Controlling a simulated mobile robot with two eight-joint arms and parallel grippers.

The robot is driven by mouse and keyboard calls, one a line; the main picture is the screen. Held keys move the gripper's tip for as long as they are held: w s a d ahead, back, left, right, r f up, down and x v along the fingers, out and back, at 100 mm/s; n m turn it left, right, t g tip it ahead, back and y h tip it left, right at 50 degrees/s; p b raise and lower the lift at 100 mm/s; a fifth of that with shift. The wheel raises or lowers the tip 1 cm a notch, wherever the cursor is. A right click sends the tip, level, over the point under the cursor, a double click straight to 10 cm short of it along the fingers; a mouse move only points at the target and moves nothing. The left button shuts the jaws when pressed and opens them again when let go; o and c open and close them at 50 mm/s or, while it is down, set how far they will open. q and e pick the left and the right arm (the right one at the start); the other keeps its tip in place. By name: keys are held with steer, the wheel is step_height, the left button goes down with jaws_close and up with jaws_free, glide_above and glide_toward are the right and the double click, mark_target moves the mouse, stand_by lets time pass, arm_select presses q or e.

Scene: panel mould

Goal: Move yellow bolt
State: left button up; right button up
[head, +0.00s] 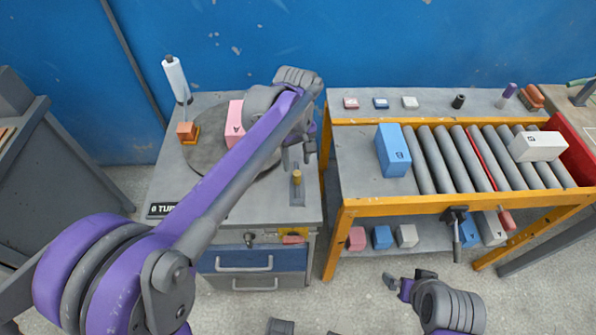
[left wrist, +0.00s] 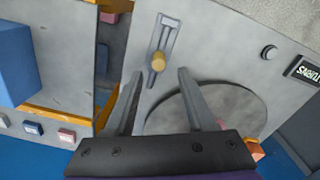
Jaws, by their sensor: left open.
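The yellow bolt (head: 297,177) stands in a grey slotted plate (head: 297,193) on the right part of the grey cabinet top. The left wrist view also shows the yellow bolt (left wrist: 158,62) in its slot, beyond and between my fingertips. My left gripper (head: 297,155) is open and empty just behind the bolt, apart from it; its two fingers show in the left wrist view (left wrist: 160,78). My right gripper (head: 408,284) is low at the front, over the floor, far from the bolt; whether its jaws are open is unclear.
A white bottle-like cylinder (head: 176,78) stands behind. To the right, a roller bench (head: 355,165) holds a blue box (head: 393,150) and a white box (head: 537,146).

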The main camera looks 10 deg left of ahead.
mark_target(297, 174)
arm_select(q)
step_height(297, 174, down, 6)
steer(key=shift+w+f, duration=0.15)
steer(key=shift+f, duration=0.1)
jaws_close()
stand_by(0.3)
stand_by(1.2)
